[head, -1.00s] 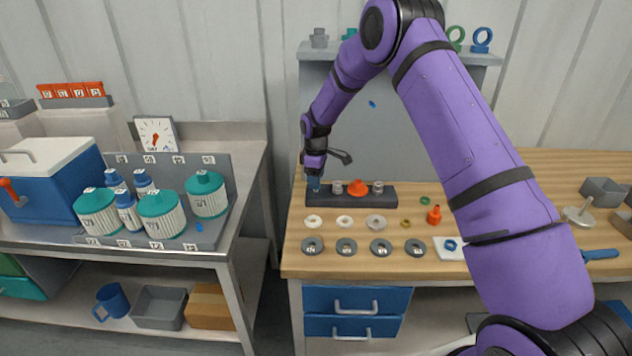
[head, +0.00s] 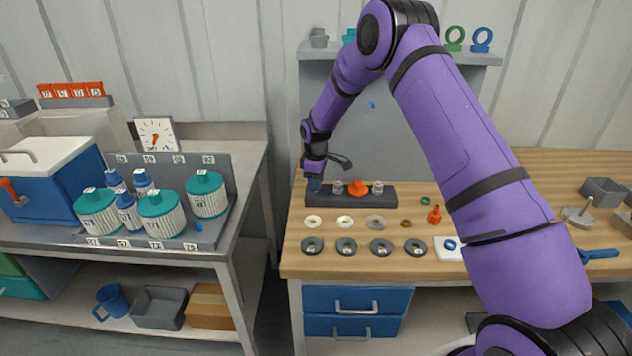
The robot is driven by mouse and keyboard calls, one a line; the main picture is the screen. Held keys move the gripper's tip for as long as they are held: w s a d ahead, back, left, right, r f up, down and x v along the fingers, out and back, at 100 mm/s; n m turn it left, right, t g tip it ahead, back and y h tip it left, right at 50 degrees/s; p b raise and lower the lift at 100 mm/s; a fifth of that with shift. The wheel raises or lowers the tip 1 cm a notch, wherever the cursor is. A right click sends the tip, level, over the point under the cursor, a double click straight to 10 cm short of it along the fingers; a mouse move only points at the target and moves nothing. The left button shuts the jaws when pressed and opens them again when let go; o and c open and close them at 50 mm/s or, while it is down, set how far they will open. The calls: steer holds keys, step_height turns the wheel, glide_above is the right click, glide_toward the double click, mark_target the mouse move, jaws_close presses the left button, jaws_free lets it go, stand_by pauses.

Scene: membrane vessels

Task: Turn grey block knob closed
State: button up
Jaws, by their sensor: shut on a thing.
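A dark grey block (head: 375,197) lies on the wooden workbench, with several knobs or fittings along its top. Two grey ones (head: 337,187) and (head: 377,187) stand either side of an orange knob (head: 357,187). My gripper (head: 314,183) points down at the block's left end and is shut on a part there, which I take to be the grey block knob. The fingers hide most of that part, so its turn angle cannot be told.
In front of the block lie pale and grey washers (head: 376,222) and dark numbered rings (head: 346,246). A grey panel (head: 390,130) stands behind.

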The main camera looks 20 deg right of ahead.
steer(key=m, duration=0.4)
steer(key=shift+m, duration=0.4)
steer(key=m, duration=0.4)
steer(key=shift+m, duration=0.3)
steer(key=m, duration=0.4)
steer(key=shift+m, duration=2.1)
steer(key=shift+w, duration=0.1)
steer(key=o, duration=0.9)
steer(key=shift+r, duration=0.1)
